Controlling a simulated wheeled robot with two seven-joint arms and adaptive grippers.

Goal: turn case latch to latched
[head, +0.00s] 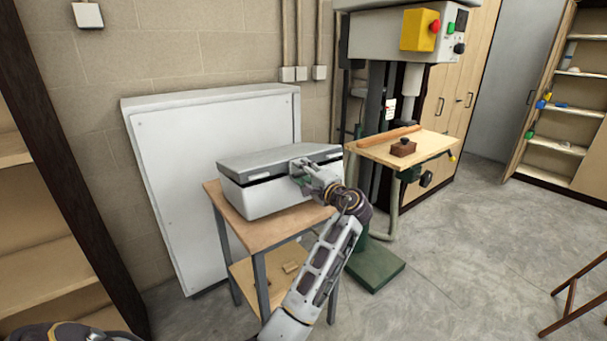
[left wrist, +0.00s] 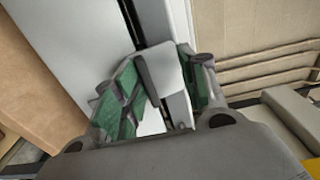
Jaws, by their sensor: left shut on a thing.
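The grey case (head: 258,198) sits on a small wooden-topped table, with its darker lid (head: 265,160) down and a dark seam between lid and body. My left gripper (head: 302,172) reaches the front of the case near its right end. In the left wrist view its green-padded fingers (left wrist: 165,88) are on either side of a flat pale plate, the case latch (left wrist: 163,70), and are shut on it. The case body (left wrist: 75,45) fills the upper left there. The fingers cover part of the latch, so I cannot tell its exact angle. My right gripper is not in view.
The small table (head: 218,192) has a lower shelf with a small wooden piece. A drill press (head: 385,40) with a wooden work table (head: 385,152) stands close on the right. A white panel (head: 195,130) leans behind. The floor at the right is mostly clear.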

